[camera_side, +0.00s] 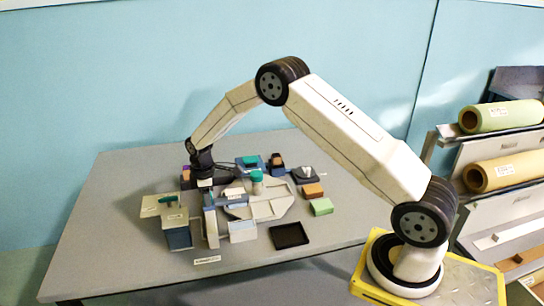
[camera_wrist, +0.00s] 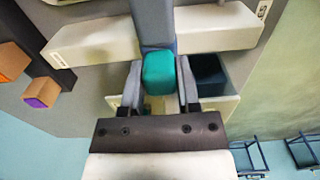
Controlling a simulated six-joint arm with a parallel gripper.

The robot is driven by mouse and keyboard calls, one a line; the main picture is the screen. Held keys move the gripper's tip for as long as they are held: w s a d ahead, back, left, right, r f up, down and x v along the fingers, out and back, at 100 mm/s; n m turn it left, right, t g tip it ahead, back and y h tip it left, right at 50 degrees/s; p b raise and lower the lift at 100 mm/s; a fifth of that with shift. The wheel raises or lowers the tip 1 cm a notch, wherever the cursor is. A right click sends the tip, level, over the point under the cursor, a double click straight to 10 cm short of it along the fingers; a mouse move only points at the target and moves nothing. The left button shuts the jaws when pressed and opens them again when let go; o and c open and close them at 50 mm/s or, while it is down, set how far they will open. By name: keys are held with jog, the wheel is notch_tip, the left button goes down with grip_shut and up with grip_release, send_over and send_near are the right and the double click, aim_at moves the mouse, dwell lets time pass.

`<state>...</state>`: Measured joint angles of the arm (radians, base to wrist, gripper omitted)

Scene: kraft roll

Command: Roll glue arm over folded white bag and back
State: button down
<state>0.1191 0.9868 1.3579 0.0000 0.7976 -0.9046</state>
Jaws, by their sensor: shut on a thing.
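My gripper (camera_wrist: 160,92) is shut on a teal grip (camera_wrist: 159,73), with one finger on each side of it. A blue-grey bar, seemingly the glue arm (camera_wrist: 153,22), runs from the grip toward the top of the wrist view. It passes over a cream crosspiece (camera_wrist: 215,28). In the side view my gripper (camera_side: 205,183) points down at the back left of the fixture, and the grip it holds is hard to make out. I cannot pick out the folded white bag for certain; a pale flat piece (camera_side: 234,193) lies near the fixture's middle.
A blue box (camera_side: 178,237) with a beige top stands front left. A black tray (camera_side: 289,236), a green block (camera_side: 321,207) and an orange block (camera_side: 313,190) lie to the right. Paper rolls (camera_side: 500,116) sit on a rack at far right. The table's left side (camera_side: 110,220) is clear.

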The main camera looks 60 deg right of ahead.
jog(key=shift+w+d+r, duration=0.1)
jog(key=shift+w+d, duration=3.8)
jog(key=shift+d, duration=0.05)
jog(key=shift+c, duration=1.6)
grip_release()
notch_tip(320, 180, up, 8)
